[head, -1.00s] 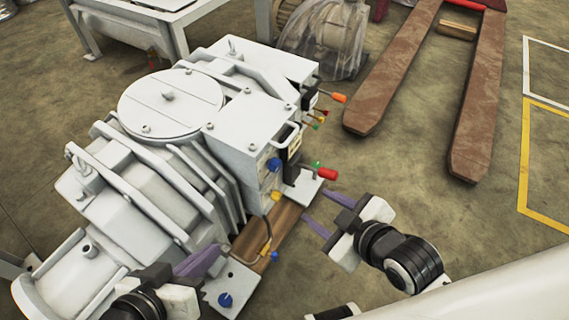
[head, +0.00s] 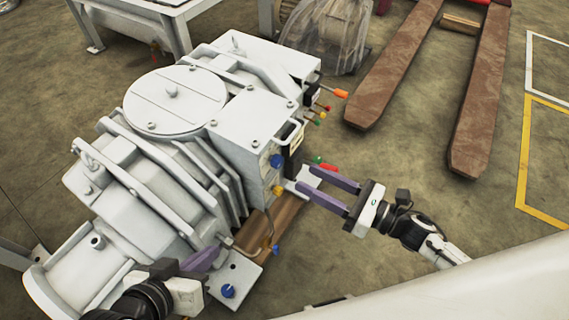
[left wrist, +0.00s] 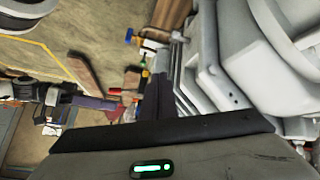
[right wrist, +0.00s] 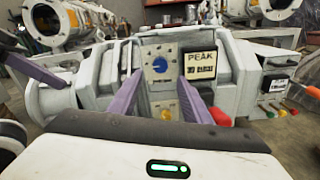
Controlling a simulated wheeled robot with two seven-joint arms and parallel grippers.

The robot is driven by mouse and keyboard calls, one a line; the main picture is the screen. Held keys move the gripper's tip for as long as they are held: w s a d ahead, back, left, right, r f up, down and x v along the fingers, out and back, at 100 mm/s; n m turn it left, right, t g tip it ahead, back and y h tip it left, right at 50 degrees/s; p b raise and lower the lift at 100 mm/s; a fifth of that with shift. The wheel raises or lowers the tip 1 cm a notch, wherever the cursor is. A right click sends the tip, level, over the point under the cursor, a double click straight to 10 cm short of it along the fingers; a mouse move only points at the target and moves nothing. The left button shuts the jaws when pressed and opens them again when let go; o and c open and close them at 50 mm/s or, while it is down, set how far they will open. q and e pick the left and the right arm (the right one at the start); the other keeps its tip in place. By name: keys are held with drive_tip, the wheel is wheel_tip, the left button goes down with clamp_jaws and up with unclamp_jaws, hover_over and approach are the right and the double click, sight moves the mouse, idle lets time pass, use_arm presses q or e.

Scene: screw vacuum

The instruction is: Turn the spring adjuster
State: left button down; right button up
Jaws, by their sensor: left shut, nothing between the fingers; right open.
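The white vacuum machine (head: 180,150) carries a front panel with a blue knob (head: 277,161) above a yellow knob (head: 278,190). No part is marked as the spring adjuster, so I cannot tell which it is. In the right wrist view the blue knob (right wrist: 160,66) sits on a scale plate, with the yellow knob (right wrist: 165,109) low between the fingers. My right gripper (head: 306,178) is open and empty, pointing at the panel; contact is unclear. My left gripper (head: 219,250) is shut and empty by the machine's lower front, near another blue knob (head: 228,291).
An orange-tipped lever (head: 340,93) and a red-tipped handle (head: 328,167) stick out from the machine's right side. A "PEAK" label (right wrist: 200,65) is right of the blue knob. A brown pallet-truck fork (head: 480,100) lies behind.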

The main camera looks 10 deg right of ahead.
sight(280, 164)
drive_tip(key=b+x, duration=0.1)
drive_tip(key=x, duration=0.6)
drive_tip(key=shift+w+a, duration=0.1)
drive_tip(key=shift+w, duration=0.1)
drive_tip(key=shift+w+a, duration=0.35)
drive_tip(key=shift+a, duration=0.05)
use_arm(q)
drive_tip(key=shift+w+d+r+h, duration=0.15)
drive_tip(key=shift+d+r, duration=0.15)
drive_tip(key=shift+r, duration=0.15)
drive_tip(key=shift+w+d+r+h, duration=0.15)
drive_tip(key=shift+d+r, duration=0.1)
drive_tip(key=shift+r, duration=0.2)
drive_tip(key=shift+s, duration=0.15)
drive_tip(key=shift+f, duration=0.15)
use_arm(e)
drive_tip(key=c, duration=1)
